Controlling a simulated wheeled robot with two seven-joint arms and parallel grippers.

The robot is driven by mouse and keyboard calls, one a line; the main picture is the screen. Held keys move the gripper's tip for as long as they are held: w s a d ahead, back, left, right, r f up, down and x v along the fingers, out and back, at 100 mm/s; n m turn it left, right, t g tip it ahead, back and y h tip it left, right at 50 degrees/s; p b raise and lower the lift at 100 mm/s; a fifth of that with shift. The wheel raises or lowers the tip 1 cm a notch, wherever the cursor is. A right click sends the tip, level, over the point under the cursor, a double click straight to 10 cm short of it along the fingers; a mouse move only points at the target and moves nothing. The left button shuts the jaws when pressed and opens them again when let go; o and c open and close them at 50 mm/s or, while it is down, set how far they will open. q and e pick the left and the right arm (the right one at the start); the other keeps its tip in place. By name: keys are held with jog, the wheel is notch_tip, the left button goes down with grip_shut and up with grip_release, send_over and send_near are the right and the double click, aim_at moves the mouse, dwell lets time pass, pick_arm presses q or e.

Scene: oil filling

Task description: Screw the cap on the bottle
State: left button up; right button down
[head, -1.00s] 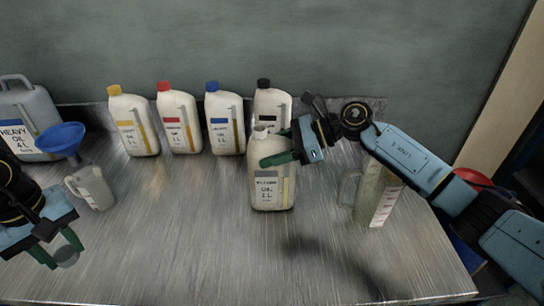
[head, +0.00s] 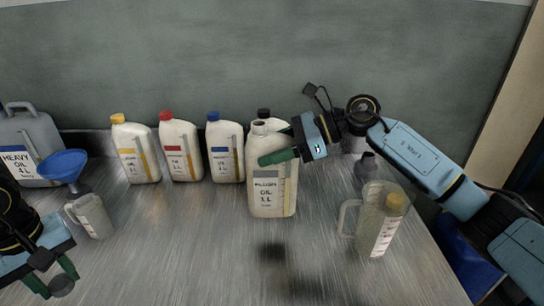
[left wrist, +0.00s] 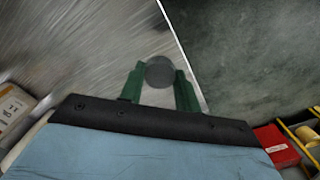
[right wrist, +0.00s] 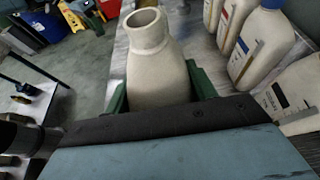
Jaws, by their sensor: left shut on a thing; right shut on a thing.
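The bottle (head: 272,190) is cream with a grey label, upright, its neck open at the top. My right gripper (head: 281,156) is shut around its upper body and holds it above the table, with a shadow below it. In the right wrist view the bare neck (right wrist: 147,30) shows its open mouth between the fingers. My left gripper (head: 62,282) is shut on a dark grey round cap (head: 62,286) at the lower left, well apart from the bottle. The left wrist view also shows the cap (left wrist: 160,71) between the green fingertips.
Bottles with yellow (head: 137,152), red (head: 181,150), blue (head: 226,150) and black caps stand at the back. A blue funnel (head: 62,164), small jug (head: 92,215) and heavy oil can (head: 38,135) are left. A clear jug (head: 378,225) stands right. The front middle is clear.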

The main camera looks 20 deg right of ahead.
aim_at(277, 176)
jog(key=shift+r, duration=0.75)
